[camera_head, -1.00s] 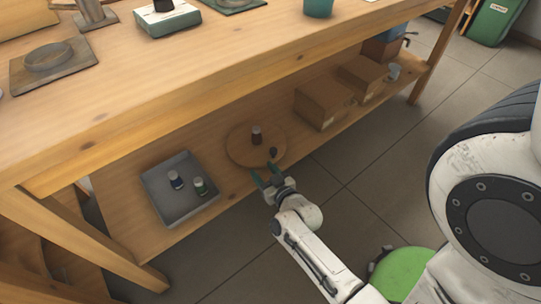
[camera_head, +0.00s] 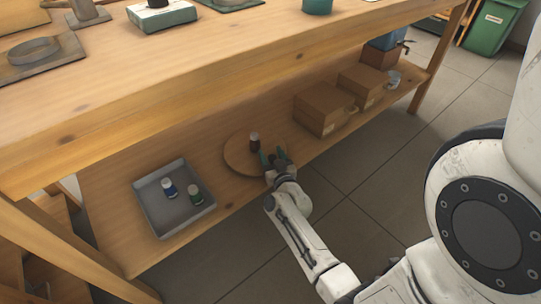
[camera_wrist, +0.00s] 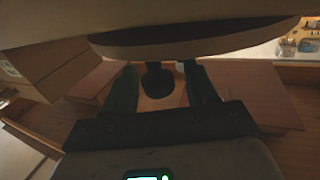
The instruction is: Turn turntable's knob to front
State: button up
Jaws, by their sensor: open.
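The turntable (camera_head: 240,155) is a round wooden disc on the lower shelf. A dark bottle (camera_head: 254,144) with a pale cap stands on it. My gripper (camera_head: 273,158) is at the turntable's near right edge, its green fingers open. In the wrist view the turntable's rim (camera_wrist: 190,47) fills the upper part, and its dark round knob (camera_wrist: 157,82) sits between the two open fingers of my gripper (camera_wrist: 160,76). Gaps show on both sides of the knob, so the fingers do not grip it. In the head view the knob is largely hidden by my gripper.
A grey tray (camera_head: 160,222) with a blue-labelled bottle (camera_head: 169,188) and a green-labelled bottle (camera_head: 195,195) lies left of the turntable. Cardboard boxes (camera_head: 318,109) stand to its right. The tabletop (camera_head: 180,75) overhangs the shelf. The floor in front is clear.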

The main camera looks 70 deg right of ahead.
jog(key=shift+w+d, duration=0.35)
jog(key=shift+d, duration=0.1)
grip_shut()
dwell(0.3)
